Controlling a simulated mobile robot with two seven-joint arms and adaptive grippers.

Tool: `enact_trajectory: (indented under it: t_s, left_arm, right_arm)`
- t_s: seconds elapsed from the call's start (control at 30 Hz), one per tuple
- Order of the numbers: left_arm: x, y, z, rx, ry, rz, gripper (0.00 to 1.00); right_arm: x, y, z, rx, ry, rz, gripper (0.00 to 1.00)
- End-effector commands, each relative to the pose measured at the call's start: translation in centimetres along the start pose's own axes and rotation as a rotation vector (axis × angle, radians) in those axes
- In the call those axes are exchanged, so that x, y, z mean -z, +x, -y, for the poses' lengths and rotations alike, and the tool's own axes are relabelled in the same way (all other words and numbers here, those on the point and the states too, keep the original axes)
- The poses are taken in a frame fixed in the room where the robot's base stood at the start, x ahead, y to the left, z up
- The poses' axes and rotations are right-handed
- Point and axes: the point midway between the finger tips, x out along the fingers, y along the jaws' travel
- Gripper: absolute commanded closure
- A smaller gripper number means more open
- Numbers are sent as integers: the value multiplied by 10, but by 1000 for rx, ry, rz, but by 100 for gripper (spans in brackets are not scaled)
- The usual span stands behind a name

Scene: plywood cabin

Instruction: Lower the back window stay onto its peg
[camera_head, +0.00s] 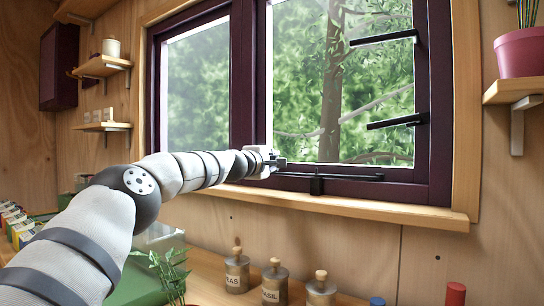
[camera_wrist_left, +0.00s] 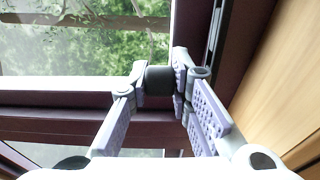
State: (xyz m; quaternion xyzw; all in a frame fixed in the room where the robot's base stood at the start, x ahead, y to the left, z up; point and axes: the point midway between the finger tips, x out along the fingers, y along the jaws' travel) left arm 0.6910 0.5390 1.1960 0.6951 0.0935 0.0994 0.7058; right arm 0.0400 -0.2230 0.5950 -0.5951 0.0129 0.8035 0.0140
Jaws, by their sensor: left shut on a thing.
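My left gripper (camera_head: 275,162) is at the window's lower frame, left of the peg. In the left wrist view its fingers (camera_wrist_left: 160,82) are shut around a dark block (camera_wrist_left: 160,78); I cannot tell whether this is part of the stay. The stay looks like the thin black bar (camera_head: 350,177) lying nearly level along the lower frame. A black bar also shows beside the right finger in the wrist view (camera_wrist_left: 217,38). A short dark peg block (camera_head: 316,186) stands at the bar; whether the bar is seated on it is unclear. My right gripper is not in view.
Two black bars (camera_head: 385,39) (camera_head: 397,121) jut from the window's right side. The wooden sill (camera_head: 340,205) runs below the frame. Corked jars (camera_head: 275,283) stand on the counter beneath. A pink pot (camera_head: 520,52) sits on a shelf at right.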

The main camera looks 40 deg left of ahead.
Motion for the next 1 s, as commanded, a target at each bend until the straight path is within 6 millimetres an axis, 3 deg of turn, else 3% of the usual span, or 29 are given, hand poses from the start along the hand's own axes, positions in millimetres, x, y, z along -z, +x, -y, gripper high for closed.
enact_trajectory:
  t_s: [0.17, 0.2, 0.23, 0.6, 1.0]
  left_arm:
    - [-1, 2, 8, 12, 0, 2, 100]
    - [-1, 2, 8, 12, 0, 3, 79]
    - [-1, 2, 8, 13, 1, 3, 72]
    - [0, -4, 7, 13, 0, 3, 72]
    - [2, -63, 4, 2, -9, -1, 72]
  right_arm:
    - [-1, 1, 0, 0, 0, 3, 60]
    - [-1, 1, 0, 0, 0, 3, 60]
    - [-1, 1, 0, 0, 0, 4, 60]
    - [-1, 1, 0, 0, 0, 4, 60]
    - [-1, 1, 0, 0, 0, 3, 60]
